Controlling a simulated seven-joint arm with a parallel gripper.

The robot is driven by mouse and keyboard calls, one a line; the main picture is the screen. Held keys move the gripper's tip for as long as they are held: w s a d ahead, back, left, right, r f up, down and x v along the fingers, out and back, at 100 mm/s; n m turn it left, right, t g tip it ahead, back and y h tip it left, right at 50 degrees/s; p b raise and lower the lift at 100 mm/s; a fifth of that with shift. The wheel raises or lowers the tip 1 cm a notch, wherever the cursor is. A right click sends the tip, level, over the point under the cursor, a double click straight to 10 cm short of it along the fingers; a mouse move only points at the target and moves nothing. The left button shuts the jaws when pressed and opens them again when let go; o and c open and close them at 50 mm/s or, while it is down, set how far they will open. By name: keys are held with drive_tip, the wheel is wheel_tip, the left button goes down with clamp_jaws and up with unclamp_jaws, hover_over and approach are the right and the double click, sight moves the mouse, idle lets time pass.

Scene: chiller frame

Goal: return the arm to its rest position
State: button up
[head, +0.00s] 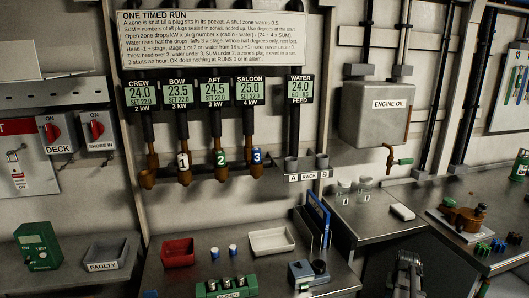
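A dark grey jointed part (408,272), which looks like part of my arm, shows at the bottom edge, right of the middle bench. I cannot make out fingertips on it or whether it holds anything. Above the bench, numbered plugs sit at three of the pipe ends: white plug 1 (183,160) under BOW, green plug 2 (221,158) under AFT and blue plug 3 (257,157) under SALOON. The CREW pocket (148,178) shows no numbered plug. The displays read CREW 24.0, BOW 23.5, AFT 24.5, SALOON 25.0 and WATER FEED 24.0.
The middle bench holds a red tray (178,252), a white tray (271,241), two small blue-and-white pieces (223,251), a green block (226,287) and a grey-blue device (308,273). A grey FAULTY tray (106,253) stands left. A brown device (462,217) stands on the right bench.

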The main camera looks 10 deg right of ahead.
drive_tip(key=s+a+f+n+g+y, duration=0.15)
drive_tip(key=s+a+f, duration=0.35)
drive_tip(key=a+f, duration=0.55)
drive_tip(key=s+a+f+n+g+y, duration=0.15)
drive_tip(key=s+a+f, duration=0.4)
drive_tip(key=a, duration=0.85)
drive_tip(key=s+a+f+n+g, duration=0.1)
drive_tip(key=s+a+f+n, duration=0.1)
drive_tip(key=s+a+f, duration=0.2)
drive_tip(key=s+a+f+n+g+h, duration=0.1)
drive_tip(key=s+a+f, duration=0.3)
drive_tip(key=s+a, duration=0.5)
drive_tip(key=s+a+f+n+g, duration=0.2)
drive_tip(key=s+a+f, duration=0.2)
drive_tip(key=a, duration=0.5)
drive_tip(key=shift+s+a+f+n+g+h, duration=0.15)
drive_tip(key=shift+s+n+g+h, duration=0.15)
drive_tip(key=shift+s, duration=0.9)
drive_tip(key=shift+c, duration=0.2)
